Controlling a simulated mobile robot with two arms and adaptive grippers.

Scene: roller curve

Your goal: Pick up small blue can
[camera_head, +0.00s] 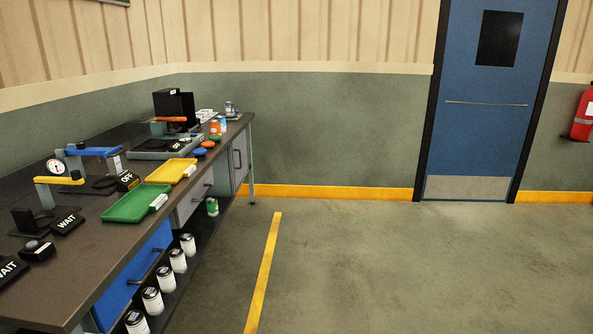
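A small light-blue and white item (222,121), probably a can, stands near the far right end of the long workbench (100,256). It is tiny in the head view, so its exact shape is hard to tell. A small orange item (214,128) stands just to its left and partly in front. A flat blue round thing (200,152) lies nearer on the bench edge, with an orange one (207,144) behind it. Neither of my grippers shows in the head view.
A yellow tray (170,171) and a green tray (128,206) lie along the bench's front edge. Several white cans (178,260) and a green can (212,207) stand on the lower shelf. The floor (390,270) right of the bench is clear, up to a blue door (493,130).

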